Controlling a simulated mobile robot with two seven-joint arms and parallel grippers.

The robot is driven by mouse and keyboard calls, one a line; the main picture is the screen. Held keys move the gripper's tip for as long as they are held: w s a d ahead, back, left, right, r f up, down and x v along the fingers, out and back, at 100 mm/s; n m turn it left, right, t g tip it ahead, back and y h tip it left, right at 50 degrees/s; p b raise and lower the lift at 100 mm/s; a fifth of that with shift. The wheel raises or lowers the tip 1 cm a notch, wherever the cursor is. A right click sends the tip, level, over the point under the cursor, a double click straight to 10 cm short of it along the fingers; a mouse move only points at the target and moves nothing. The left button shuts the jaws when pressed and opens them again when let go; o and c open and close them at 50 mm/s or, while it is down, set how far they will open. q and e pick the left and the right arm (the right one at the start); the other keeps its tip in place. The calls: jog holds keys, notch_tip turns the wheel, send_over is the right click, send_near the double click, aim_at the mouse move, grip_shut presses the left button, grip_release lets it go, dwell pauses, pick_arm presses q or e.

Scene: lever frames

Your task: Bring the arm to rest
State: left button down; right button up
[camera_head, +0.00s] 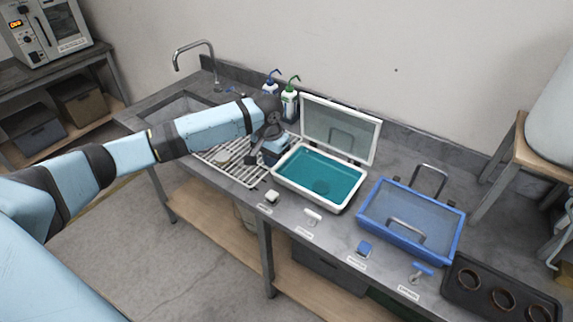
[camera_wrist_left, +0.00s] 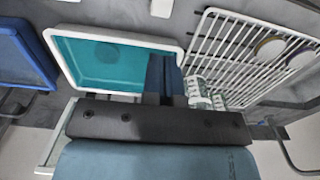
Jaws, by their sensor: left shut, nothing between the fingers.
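My left arm reaches in from the left in the head view. Its gripper (camera_head: 272,152) points down beside the left edge of the white-rimmed tray of teal liquid (camera_head: 320,178), over the right end of the wire rack (camera_head: 235,165). In the left wrist view the shut, dark fingers (camera_wrist_left: 165,76) overlap the near right corner of the teal tray (camera_wrist_left: 110,68). Nothing shows between them. The wire rack also shows there (camera_wrist_left: 250,50), with white-and-green items (camera_wrist_left: 203,92) near its edge. My right gripper is not in view.
The tray's lid (camera_head: 340,130) stands open behind it. A blue lidded tray (camera_head: 412,220) lies to the right, then a black holder with rings (camera_head: 500,293). A tap (camera_head: 196,52) and two bottles (camera_head: 290,98) stand at the back. Floor space is clear at front left.

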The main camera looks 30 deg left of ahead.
pick_arm(q)
jog(key=s+d+f+h, duration=0.1)
jog(key=d+f, duration=0.2)
jog(key=d, duration=0.1)
jog(key=s+d+f+m+t, duration=0.1)
jog(key=s+d+f, duration=0.1)
jog(key=d+f, duration=0.1)
jog(key=s+d+f+m+t+h, duration=0.1)
jog(key=s+d+f, duration=0.1)
jog(key=d+f, duration=0.2)
jog(key=shift+s+d+f+h, duration=0.1)
jog(key=shift+d+f+h, duration=0.15)
jog(key=shift+d+h, duration=0.05)
jog(key=s+d+f+t+h, duration=0.2)
jog(key=s+d+f+t, duration=0.1)
jog(key=s+d+f, duration=0.3)
jog(key=s+t+y, duration=0.1)
jog(key=s+t, duration=0.4)
jog(key=s, duration=1.1)
jog(key=shift+s+t+y, duration=0.3)
jog(key=shift+t, duration=0.1)
